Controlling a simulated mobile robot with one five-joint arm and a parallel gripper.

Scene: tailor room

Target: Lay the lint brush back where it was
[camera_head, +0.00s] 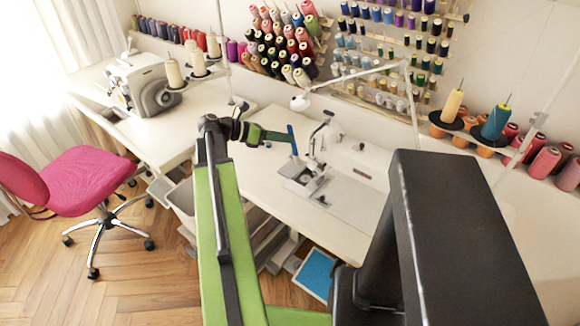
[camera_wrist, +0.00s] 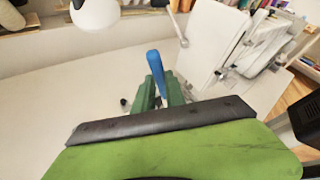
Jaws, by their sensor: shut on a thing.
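The lint brush shows as a slim blue bar (camera_head: 292,138) in the head view, standing roughly upright at the tip of my gripper (camera_head: 284,137). In the wrist view the blue brush (camera_wrist: 155,66) sticks out from between the green fingers of my gripper (camera_wrist: 158,88). My gripper is shut on the brush. It is over the white sewing table (camera_head: 245,172), to the left of the sewing machine in the picture. The brush appears to be above the table top; the exact gap cannot be told. The fingers hide part of the brush.
A white sewing machine (camera_head: 318,150) stands close to the right of the brush. A lamp (camera_head: 300,102) hangs near it. Another table (camera_head: 140,130) with a machine (camera_head: 145,82) is at left. A pink chair (camera_head: 70,185) stands on the floor. The front-left table top is clear.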

